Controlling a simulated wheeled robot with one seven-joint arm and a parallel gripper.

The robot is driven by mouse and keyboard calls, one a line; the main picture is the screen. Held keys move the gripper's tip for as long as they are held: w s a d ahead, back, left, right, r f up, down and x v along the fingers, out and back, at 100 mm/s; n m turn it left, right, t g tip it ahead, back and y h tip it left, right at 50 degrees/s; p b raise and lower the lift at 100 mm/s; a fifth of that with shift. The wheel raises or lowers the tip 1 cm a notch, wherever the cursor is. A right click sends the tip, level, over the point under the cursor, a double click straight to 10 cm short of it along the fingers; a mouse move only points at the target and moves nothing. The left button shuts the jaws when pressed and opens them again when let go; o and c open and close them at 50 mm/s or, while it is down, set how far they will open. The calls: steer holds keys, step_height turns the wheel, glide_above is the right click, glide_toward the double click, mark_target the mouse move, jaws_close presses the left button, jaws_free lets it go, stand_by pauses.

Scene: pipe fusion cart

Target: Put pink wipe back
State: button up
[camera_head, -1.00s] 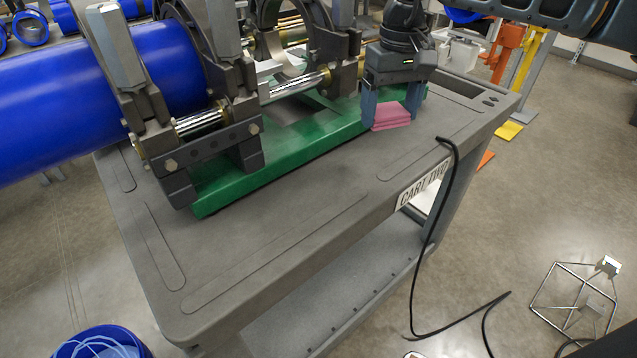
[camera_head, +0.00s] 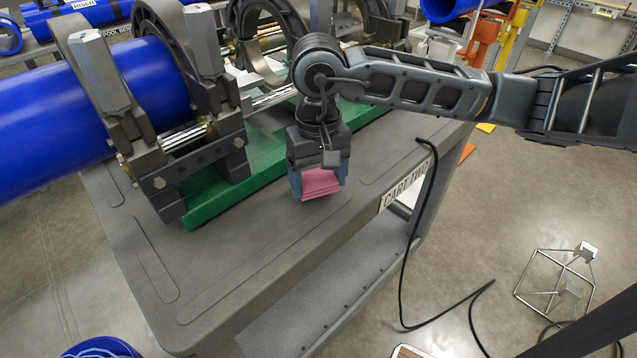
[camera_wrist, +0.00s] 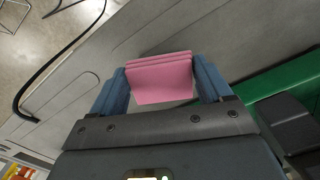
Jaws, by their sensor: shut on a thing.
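The pink wipe (camera_head: 320,184) is a folded, layered pad held between the two fingers of my gripper (camera_head: 319,186). My gripper is shut on it, pointing down, over the front part of the grey cart top (camera_head: 262,236). The wipe seems a little above the surface; the exact gap is hard to tell. In the wrist view the wipe (camera_wrist: 160,78) spans between the blue-grey fingers of my gripper (camera_wrist: 162,85), with the grey cart top beyond it.
A green-based fusion machine (camera_head: 205,197) clamps a large blue pipe (camera_head: 95,105) behind and left of my gripper. A black cable (camera_head: 408,255) hangs over the cart's front edge. A blue bucket (camera_head: 100,348) stands at lower left. The cart's front left top is clear.

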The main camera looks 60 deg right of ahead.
mark_target(318, 183)
steer(key=shift+f, duration=1.2)
steer(key=shift+f, duration=0.15)
steer(key=o, duration=0.9)
steer(key=shift+o, duration=0.2)
step_height(318, 183, up, 12)
steer(key=b, duration=0.1)
steer(key=shift+r, duration=0.2)
